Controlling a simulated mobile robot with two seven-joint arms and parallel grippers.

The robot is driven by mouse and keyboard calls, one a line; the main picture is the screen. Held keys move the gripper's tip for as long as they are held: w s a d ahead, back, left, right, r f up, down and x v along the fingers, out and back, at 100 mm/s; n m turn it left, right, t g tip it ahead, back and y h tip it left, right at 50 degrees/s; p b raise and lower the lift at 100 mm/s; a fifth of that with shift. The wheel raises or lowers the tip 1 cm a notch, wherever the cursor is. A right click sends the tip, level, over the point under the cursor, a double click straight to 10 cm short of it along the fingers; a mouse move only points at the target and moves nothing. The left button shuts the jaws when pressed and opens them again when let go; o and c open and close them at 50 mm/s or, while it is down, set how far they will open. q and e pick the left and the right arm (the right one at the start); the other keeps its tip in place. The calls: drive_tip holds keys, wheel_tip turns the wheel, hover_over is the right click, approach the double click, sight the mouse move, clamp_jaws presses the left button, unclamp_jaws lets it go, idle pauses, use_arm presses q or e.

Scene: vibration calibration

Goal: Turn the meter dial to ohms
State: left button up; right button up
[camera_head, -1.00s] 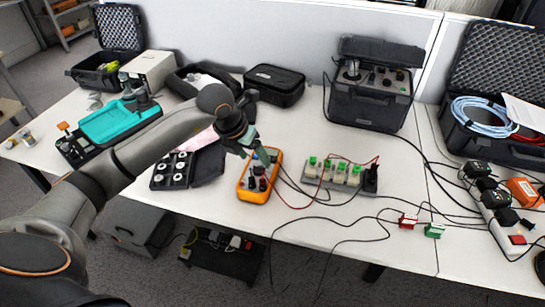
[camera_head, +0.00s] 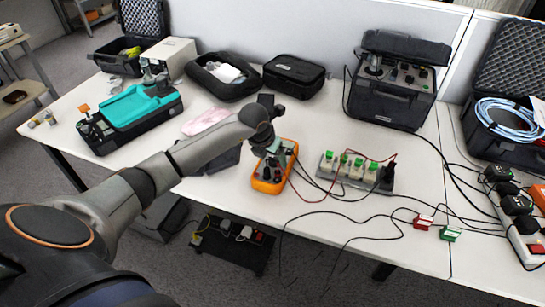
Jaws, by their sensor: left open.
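The meter is an orange-cased handheld unit (camera_head: 265,186) lying on the white table in the middle of the head view. My left gripper (camera_head: 271,165) is over the meter, pointing down at its face, with its fingers open. The gripper and wrist cover much of the meter's face, so the dial and its setting cannot be made out. Whether the fingertips touch the dial cannot be told. My right gripper is not in view.
A block with green-topped terminals (camera_head: 350,170) stands right of the meter, with red and black wires. Red (camera_head: 422,222) and green (camera_head: 450,233) connectors lie near the front edge. A black case (camera_head: 294,76) and a dark instrument box (camera_head: 392,90) stand behind. A teal-topped device (camera_head: 132,112) sits at left.

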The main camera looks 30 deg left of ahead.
use_arm(q)
clamp_jaws()
idle(0.7)
